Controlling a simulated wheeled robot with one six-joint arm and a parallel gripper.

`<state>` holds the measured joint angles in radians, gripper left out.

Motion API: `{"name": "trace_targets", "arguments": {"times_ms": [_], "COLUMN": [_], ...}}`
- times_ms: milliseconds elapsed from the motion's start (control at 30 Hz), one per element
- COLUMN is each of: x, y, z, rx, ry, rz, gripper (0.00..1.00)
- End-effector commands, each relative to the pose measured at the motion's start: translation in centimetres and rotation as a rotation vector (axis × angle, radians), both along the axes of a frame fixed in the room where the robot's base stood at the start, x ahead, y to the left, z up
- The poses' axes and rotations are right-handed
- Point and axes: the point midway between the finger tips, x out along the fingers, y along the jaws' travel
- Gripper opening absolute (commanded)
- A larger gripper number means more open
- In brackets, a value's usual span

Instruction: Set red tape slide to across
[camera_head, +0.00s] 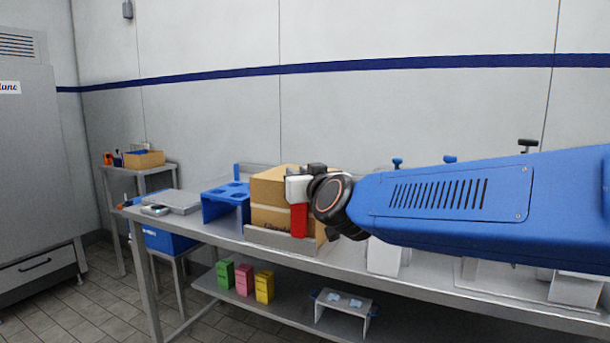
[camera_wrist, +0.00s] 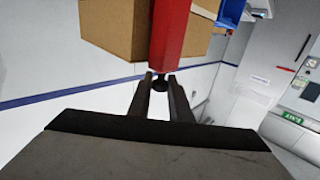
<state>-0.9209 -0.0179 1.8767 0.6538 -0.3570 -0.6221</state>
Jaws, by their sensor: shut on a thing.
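The red tape slide (camera_head: 299,221) is a red block upright against the front of a cardboard box (camera_head: 268,192) on the steel bench. In the wrist view the red slide (camera_wrist: 168,38) runs up from between my fingers, in front of the box (camera_wrist: 112,28). My gripper (camera_wrist: 160,82) is closed around a small dark knob (camera_wrist: 160,84) at the slide's near end. In the head view my wrist and arm come from the right and hide part of the slide and box; the fingertips are not clear there.
A blue stand with holes (camera_head: 226,196) is left of the box, then a grey case (camera_head: 178,200). A low metal holder (camera_head: 281,240) edges the box's front. Coloured cartons (camera_head: 244,279) stand on the lower shelf. The wall is close behind the bench.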

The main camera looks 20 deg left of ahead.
Motion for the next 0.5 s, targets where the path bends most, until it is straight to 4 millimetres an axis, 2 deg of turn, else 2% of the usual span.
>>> {"name": "trace_targets", "arguments": {"times_ms": [300,500], "x": [0.5,0.8], "y": [7.5,11.5], "z": [-0.1,-0.1], "rx": [0.000,-0.001], "ry": [0.000,0.001], "rz": [0.003,0.003], "gripper": [0.00,0.00]}}
